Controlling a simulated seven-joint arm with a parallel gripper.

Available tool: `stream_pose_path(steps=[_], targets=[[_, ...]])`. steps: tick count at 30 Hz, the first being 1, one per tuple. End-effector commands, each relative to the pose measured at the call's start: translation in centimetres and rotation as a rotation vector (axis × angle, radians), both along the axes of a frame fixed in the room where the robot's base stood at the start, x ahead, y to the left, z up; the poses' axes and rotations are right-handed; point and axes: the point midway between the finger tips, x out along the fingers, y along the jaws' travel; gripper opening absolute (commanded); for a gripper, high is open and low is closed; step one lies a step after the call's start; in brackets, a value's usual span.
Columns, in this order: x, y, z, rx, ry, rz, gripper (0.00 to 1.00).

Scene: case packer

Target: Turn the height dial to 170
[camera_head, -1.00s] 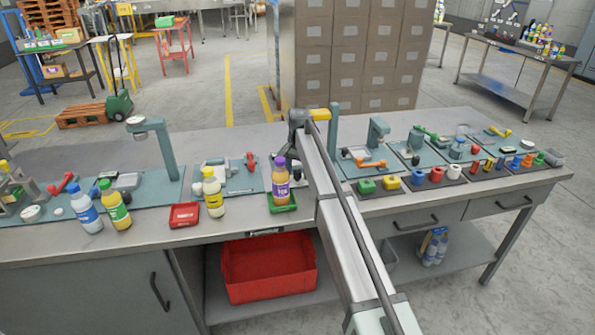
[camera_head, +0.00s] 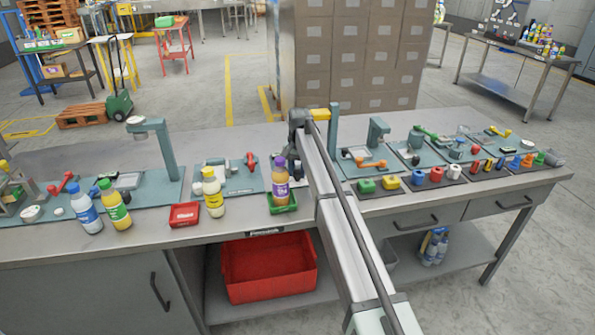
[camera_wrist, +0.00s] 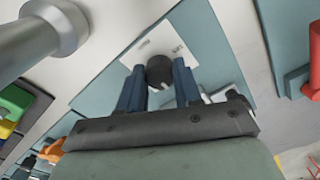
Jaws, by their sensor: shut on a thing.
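The height dial (camera_wrist: 160,71) is a dark round knob with a light pointer mark, on a white plate (camera_wrist: 150,48) with small print in the wrist view. My gripper (camera_wrist: 160,84) has its two blue fingers on either side of the knob, shut on it. The pointer mark points toward the lower part of the wrist view. The print is too small to read, so I cannot tell the setting. In the head view my arm hides the dial, and my gripper's end shows at the station (camera_head: 299,118) beside a yellow part.
A grey-green post (camera_head: 333,125) stands just right of my gripper. A purple-labelled bottle (camera_head: 280,184) stands in a green tray (camera_head: 284,209) to the left. A red lever (camera_head: 250,162) is near it. Green and yellow blocks (camera_head: 366,186) sit to the right.

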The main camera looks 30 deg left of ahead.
Motion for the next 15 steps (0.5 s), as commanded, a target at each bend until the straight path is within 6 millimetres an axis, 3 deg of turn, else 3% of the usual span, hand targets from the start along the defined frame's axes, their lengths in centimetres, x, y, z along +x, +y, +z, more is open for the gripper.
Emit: stream_pose_path(steps=[10, 11, 15], targets=[[0.00, 0.02, 0.02, 0.001, 0.001, 0.023, 0.03], [0.00, 0.02, 0.02, 0.001, 0.001, 0.023, 0.35], [0.00, 0.01, 0.02, 0.001, 0.000, 0.023, 0.49]])
